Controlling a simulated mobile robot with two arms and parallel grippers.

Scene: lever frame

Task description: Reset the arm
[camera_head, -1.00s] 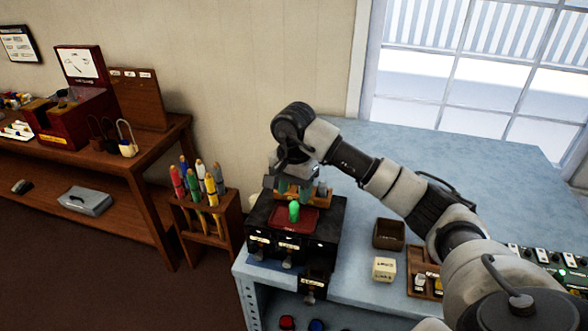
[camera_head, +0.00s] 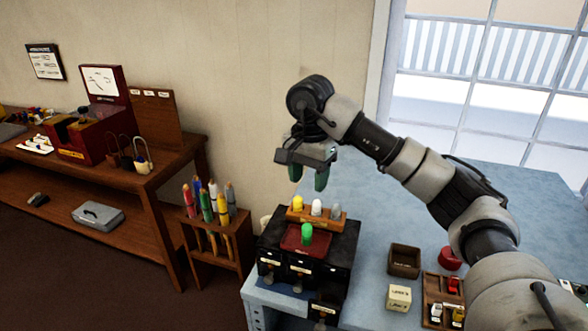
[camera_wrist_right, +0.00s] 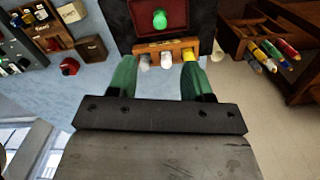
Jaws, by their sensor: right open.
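My right gripper (camera_head: 309,180) is open and empty, with green fingers pointing down. It hangs in the air above the black drawer box (camera_head: 340,262). In the right wrist view its two fingers (camera_wrist_right: 158,78) are wide apart with nothing between them. On the box a small wooden rack (camera_head: 328,223) holds a yellow (camera_head: 297,203), a white (camera_head: 316,207) and a grey peg (camera_head: 335,211). In front of it a green peg (camera_head: 307,233) stands on a red tray (camera_head: 292,243). The right arm reaches in from the right. My left gripper does not show.
A dark open box (camera_head: 404,261), a cream block (camera_head: 399,297) and a red round thing (camera_head: 449,258) sit on the blue table (camera_head: 375,200). A wooden stand (camera_head: 235,240) of coloured markers is left of the box. A wooden shelf (camera_head: 175,175) stands along the wall.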

